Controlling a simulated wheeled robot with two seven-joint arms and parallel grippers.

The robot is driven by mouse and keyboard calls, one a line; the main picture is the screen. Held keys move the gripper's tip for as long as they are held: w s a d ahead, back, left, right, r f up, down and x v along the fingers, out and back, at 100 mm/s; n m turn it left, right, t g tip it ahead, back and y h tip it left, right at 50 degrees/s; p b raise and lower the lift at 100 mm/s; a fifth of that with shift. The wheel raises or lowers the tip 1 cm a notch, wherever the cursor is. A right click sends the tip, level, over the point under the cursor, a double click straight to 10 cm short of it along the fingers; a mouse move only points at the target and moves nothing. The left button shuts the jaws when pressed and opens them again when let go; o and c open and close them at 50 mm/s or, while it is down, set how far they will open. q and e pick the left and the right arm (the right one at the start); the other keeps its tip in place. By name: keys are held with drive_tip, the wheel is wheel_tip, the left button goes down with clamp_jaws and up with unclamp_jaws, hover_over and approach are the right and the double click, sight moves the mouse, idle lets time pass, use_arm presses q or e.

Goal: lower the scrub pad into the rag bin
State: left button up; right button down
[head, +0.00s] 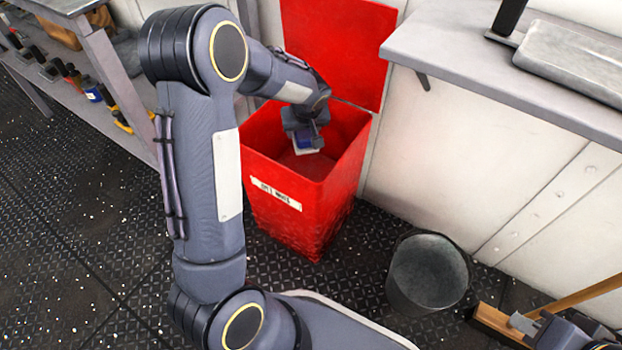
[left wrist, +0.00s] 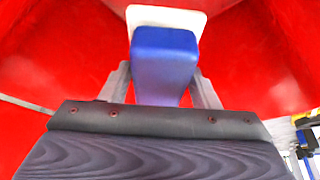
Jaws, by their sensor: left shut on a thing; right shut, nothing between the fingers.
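The scrub pad (left wrist: 165,58) has a blue grip on a white pad. My left gripper (left wrist: 163,85) is shut on the blue grip, with a finger on each side. In the head view, the scrub pad (head: 305,149) hangs from my left gripper (head: 303,132) inside the mouth of the red rag bin (head: 285,222), below its rim and apart from the visible floor of the bin. The bin's red lid (head: 338,45) stands open behind it. My right gripper (head: 528,324) is shut and empty at the lower right.
A grey bucket (head: 428,275) stands on the dark riveted deck to the right of the bin. A wooden-handled thing (head: 495,322) lies near my right gripper. A grey counter (head: 500,75) juts out at the upper right. A shelf with tools (head: 90,92) is at the left.

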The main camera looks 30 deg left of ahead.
use_arm(q)
drive_tip(key=shift+f+b, duration=2.35)
drive_tip(key=shift+f, duration=5.8)
drive_tip(key=shift+f, duration=2.5)
drive_tip(key=o, duration=1.1)
